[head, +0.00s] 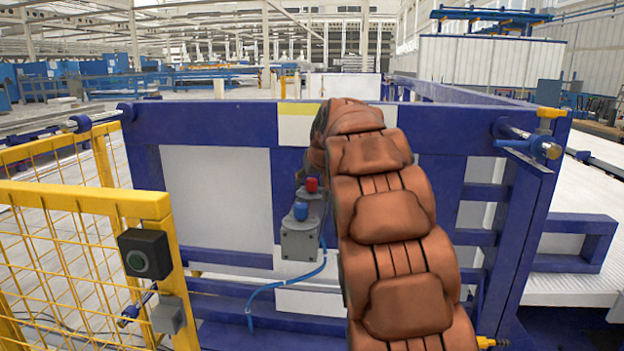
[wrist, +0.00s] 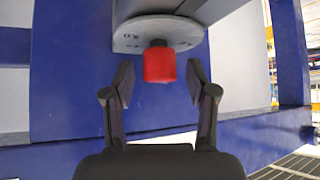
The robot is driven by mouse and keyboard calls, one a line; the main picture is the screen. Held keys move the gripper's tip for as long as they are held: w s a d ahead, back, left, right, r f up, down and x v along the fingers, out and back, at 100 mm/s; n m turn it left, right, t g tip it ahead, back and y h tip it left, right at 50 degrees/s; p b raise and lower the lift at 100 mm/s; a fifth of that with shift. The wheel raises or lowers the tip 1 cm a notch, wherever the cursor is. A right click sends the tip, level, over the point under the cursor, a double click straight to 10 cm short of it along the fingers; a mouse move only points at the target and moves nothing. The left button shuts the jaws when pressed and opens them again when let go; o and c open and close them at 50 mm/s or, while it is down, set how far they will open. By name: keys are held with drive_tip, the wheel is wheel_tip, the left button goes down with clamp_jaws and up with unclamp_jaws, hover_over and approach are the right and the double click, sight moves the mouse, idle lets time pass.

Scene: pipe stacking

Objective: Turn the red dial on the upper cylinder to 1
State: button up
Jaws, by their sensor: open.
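The red dial (wrist: 159,64) sits on a grey round plate (wrist: 130,38) at the top middle of the wrist view. My gripper (wrist: 158,75) is open, with one finger on each side of the dial and a visible gap on both sides. In the head view the red dial (head: 311,184) shows small above a blue dial (head: 301,210). The blue dial is on a grey box (head: 299,240) mounted on the blue frame. My orange-brown arm hides the area right of the dials. The dial's markings cannot be read.
A blue frame (head: 205,111) with pale panels stands behind the dials. A blue hose (head: 268,289) hangs from the grey box. A yellow mesh fence (head: 75,200) with a black button box (head: 144,255) stands at the left.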

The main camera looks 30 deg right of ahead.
drive_tip(key=shift+w+f, duration=0.1)
clamp_jaws()
idle(0.5)
